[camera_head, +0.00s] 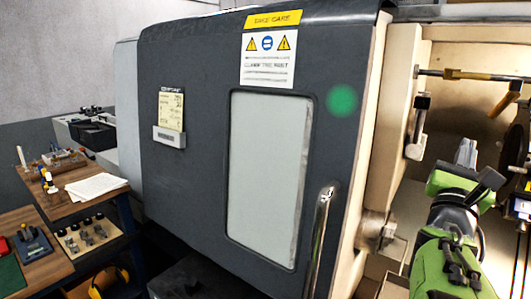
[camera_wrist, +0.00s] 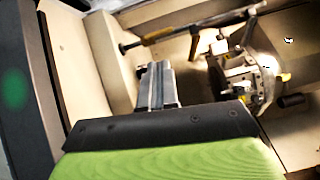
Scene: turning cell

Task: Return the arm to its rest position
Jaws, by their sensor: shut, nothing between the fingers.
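My green arm reaches up at the right of the head view, in front of the lathe's open work space. My gripper (camera_head: 466,152) points into the opening; its grey fingers are together with nothing between them. The fingers also show in the wrist view (camera_wrist: 156,84), above my green wrist housing. The lathe's dark grey sliding door (camera_head: 190,60) stands left of the opening, with a pale window and a vertical handle (camera_head: 319,235). In the wrist view the metal chuck (camera_wrist: 240,82) is right of my fingers, apart from them.
The pale door frame (camera_head: 375,130) is close on the left of my arm. A bar with a yellow sleeve (camera_head: 468,75) crosses the opening above my gripper. At far left, wooden benches (camera_head: 45,205) carry papers (camera_head: 97,187), small tools and parts.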

